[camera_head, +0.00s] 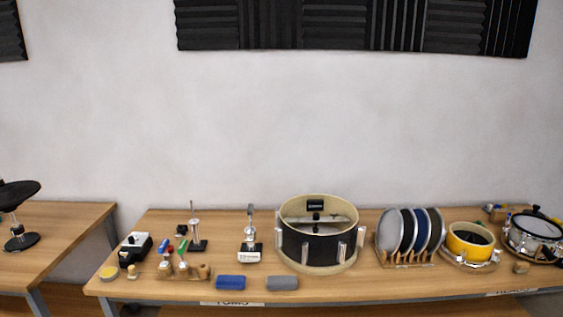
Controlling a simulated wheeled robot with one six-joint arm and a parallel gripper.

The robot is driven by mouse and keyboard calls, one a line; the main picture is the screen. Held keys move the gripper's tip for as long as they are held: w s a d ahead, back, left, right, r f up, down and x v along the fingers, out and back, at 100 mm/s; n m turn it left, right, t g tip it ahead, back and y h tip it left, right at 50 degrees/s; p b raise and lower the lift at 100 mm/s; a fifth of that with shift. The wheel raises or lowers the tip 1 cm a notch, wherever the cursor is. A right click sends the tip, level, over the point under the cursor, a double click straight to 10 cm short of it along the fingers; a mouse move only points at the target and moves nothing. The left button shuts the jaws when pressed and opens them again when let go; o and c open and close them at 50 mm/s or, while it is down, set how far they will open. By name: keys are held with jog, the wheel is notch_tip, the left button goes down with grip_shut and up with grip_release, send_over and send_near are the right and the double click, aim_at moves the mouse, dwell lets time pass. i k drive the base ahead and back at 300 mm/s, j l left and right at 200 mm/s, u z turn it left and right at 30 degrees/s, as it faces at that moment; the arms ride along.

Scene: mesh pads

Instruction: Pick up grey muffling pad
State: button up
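The grey muffling pad (283,283) lies flat near the front edge of the long wooden table (380,287), in front of the large black-sided drum (319,238). It is a small rounded block. A blue pad (231,283) of similar size lies just to its left, with a small gap between them. My gripper does not show in this view.
Left of the pads stand a small wooden rack (183,271) and a black-and-white device (135,246). A metal pedal-like stand (250,240) is behind them. To the right are a rack of discs (406,238), a yellow drum (471,241) and a snare drum (537,234).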

aim_at(273, 282)
jog(key=i+j, duration=1.45)
jog(key=i+l+z, duration=0.05)
